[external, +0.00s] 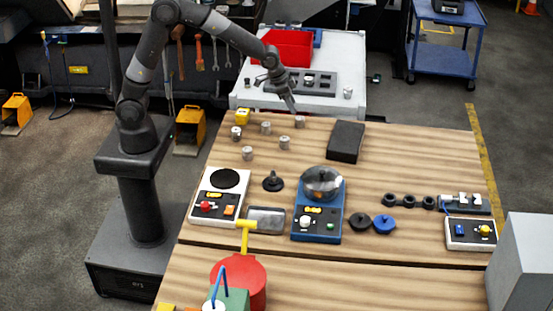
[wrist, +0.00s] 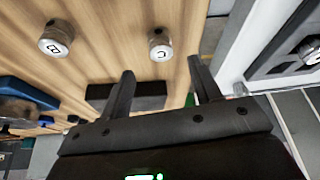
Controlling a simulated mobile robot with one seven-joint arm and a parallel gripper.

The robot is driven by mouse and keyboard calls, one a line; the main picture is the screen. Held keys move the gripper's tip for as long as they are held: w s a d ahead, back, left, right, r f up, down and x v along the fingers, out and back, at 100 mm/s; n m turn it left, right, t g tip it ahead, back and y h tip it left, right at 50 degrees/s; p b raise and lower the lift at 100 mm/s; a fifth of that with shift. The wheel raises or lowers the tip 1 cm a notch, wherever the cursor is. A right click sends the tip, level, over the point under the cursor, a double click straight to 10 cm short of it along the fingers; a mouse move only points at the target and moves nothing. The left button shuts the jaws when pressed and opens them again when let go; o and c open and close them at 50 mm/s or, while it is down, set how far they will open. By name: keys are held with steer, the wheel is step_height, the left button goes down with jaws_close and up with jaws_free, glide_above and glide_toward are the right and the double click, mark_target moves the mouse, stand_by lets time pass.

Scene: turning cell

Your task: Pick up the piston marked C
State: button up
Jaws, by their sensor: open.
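Several small silver pistons stand on the wooden table. In the wrist view one piston (wrist: 160,45) shows a dark mark that looks like a C turned on its side; it seems to be the piston nearest my gripper in the external view (external: 299,121). A second piston (wrist: 56,38) to its left bears a boxier mark that I cannot read surely. My gripper (external: 292,107) is open and empty above the table's back edge. In the wrist view its fingers (wrist: 160,68) are apart, with the C-like piston beyond the gap, not between them.
Other pistons (external: 266,128) (external: 247,153) stand close by. A black block (external: 345,141) lies to the right. A yellow item (external: 242,116) sits at the back left. Behind is a white table (external: 345,60) with a dark tray (external: 320,83) and a red bin (external: 288,47).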

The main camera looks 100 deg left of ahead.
mark_target(300, 118)
steer(key=x, duration=0.8)
steer(key=shift+w+a, duration=0.1)
steer(key=shift+w, duration=0.1)
steer(key=c, duration=1.1)
steer(key=shift+r, duration=0.15)
